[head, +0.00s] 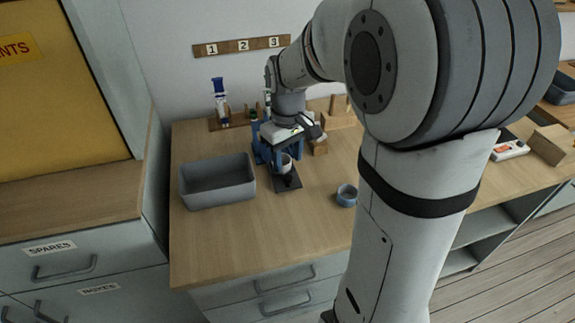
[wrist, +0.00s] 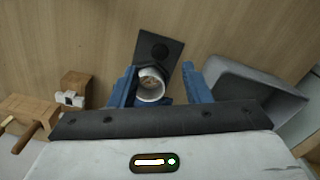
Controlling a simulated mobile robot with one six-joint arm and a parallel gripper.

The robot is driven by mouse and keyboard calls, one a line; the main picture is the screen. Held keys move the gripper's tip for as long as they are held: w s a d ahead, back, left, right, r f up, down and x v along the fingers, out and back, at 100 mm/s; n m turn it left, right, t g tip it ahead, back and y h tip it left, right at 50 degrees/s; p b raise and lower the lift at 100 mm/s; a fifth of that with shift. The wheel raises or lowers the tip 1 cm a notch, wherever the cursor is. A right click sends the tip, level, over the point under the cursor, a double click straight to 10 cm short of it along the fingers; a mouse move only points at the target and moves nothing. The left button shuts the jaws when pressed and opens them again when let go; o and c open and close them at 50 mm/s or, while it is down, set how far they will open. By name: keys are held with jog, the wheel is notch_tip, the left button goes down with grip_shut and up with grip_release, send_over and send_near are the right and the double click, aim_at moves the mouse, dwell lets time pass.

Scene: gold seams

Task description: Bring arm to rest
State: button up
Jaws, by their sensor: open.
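My gripper (head: 272,156) is over the worktop in the head view, pointing down, its blue fingers apart. The cup also shows in the head view (head: 285,164), partly covered by the gripper. It is at the end of a black plate (head: 289,183) on the worktop; the plate also shows in the wrist view (wrist: 167,48). The cup's inside looks brownish.
A grey bin (head: 218,182) stands left of the gripper on the wooden worktop (head: 240,240). A small blue-grey round dish (head: 347,195) is to the right. The front worktop is clear.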

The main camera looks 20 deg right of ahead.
notch_tip(320, 180, up, 2)
jog(key=shift+r, duration=0.25)
jog(key=s+r+m+t+p, duration=0.2)
jog(key=s+r+m+p, duration=0.2)
jog(key=s, duration=1.1)
notch_tip(320, 180, up, 4)
jog(key=p, duration=0.3)
jog(key=shift+s+d+r+m+t+p, duration=0.2)
jog(key=shift+s+m+t+p, duration=0.1)
jog(key=shift+c, duration=0.8)
